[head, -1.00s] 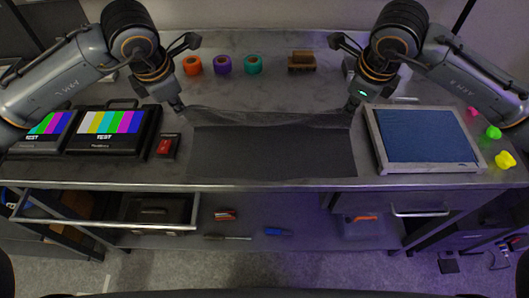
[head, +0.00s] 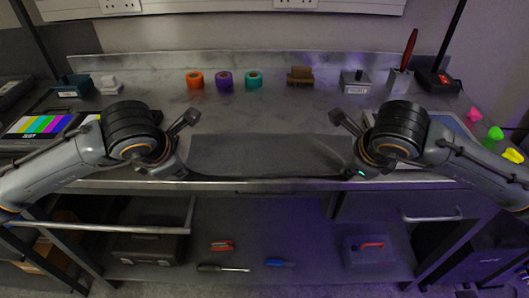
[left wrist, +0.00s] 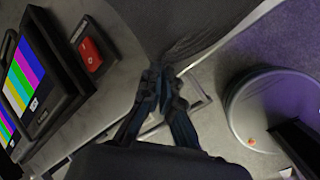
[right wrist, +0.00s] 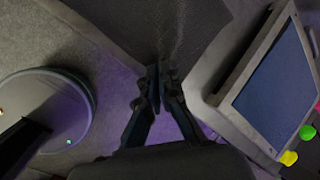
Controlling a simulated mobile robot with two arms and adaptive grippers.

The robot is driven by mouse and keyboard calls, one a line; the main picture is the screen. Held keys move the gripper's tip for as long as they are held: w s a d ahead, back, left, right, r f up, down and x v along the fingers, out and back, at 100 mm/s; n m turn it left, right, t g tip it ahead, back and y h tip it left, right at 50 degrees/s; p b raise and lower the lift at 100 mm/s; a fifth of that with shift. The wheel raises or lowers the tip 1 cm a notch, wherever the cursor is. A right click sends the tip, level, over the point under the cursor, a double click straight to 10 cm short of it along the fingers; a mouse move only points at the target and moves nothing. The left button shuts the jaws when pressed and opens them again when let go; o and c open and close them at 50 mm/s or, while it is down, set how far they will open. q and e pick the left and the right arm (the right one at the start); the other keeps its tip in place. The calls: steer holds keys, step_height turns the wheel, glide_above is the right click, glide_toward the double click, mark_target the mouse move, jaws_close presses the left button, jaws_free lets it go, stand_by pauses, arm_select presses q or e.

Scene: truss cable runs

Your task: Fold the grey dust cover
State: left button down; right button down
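The grey dust cover (head: 262,155) lies on the bench, a dark sheet reaching the front edge, with faint wrinkles toward its right side. My left gripper (head: 183,173) is at its front left corner. In the left wrist view the fingers (left wrist: 165,76) are shut on a corner of the cover (left wrist: 185,25). My right gripper (head: 354,173) is at the front right corner. In the right wrist view its fingers (right wrist: 160,72) are shut on the other corner of the cover (right wrist: 165,25). The pinched cloth is mostly hidden by the fingers.
Orange (head: 195,80), purple (head: 224,80) and teal (head: 253,79) tape rolls and a brown block (head: 300,76) stand behind the cover. A test monitor (head: 38,126) is at left; a blue-faced framed panel (right wrist: 275,85) is at right.

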arm_select(q)
steer(key=c, duration=1.2)
jaws_free()
arm_select(e)
steer(key=c, duration=1.2)
jaws_free()
arm_select(q)
steer(key=shift+r, duration=0.35)
arm_select(e)
steer(key=shift+r, duration=0.35)
arm_select(q)
steer(key=v, duration=0.6)
steer(key=s+v, duration=0.1)
steer(key=v, duration=0.3)
steer(key=shift+s+f, duration=0.1)
steer(key=shift+f, duration=0.1)
arm_select(e)
steer(key=v, duration=0.6)
steer(key=s+v, duration=0.1)
steer(key=v, duration=0.3)
steer(key=shift+s+f, duration=0.1)
steer(key=shift+f, duration=0.1)
